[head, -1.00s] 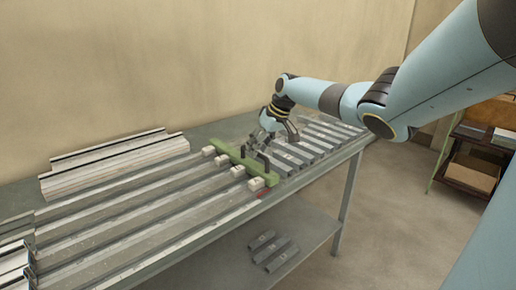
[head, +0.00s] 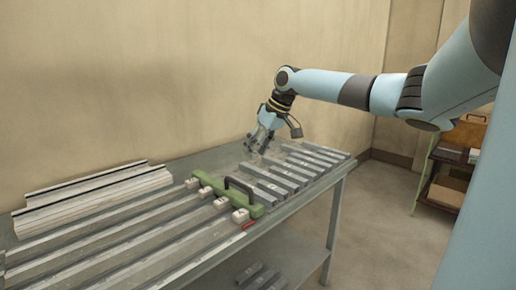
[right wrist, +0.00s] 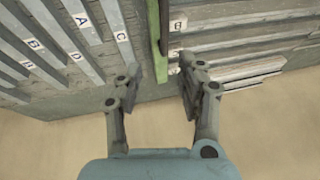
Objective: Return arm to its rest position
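My right gripper (head: 262,146) hangs above the bench, behind and to the right of the green clamp bar (head: 258,209). Its fingers are spread and nothing is between them; the right wrist view shows them open (right wrist: 161,80). The clamp bar has a black handle (head: 240,185) and lies across the long metal profiles, with white blocks (head: 241,216) along its left side. In the right wrist view the green bar (right wrist: 153,25) runs beyond the fingertips, apart from them. My right arm is stretched out from the right. My left gripper is out of view.
The bench (head: 300,217) stands along the wall. Short grey profiles (head: 290,171) lie right of the clamp; a pale profile stack (head: 95,200) lies at the back left. More pieces (head: 262,277) are on the lower shelf. A shelf rack with boxes (head: 447,180) stands at the right.

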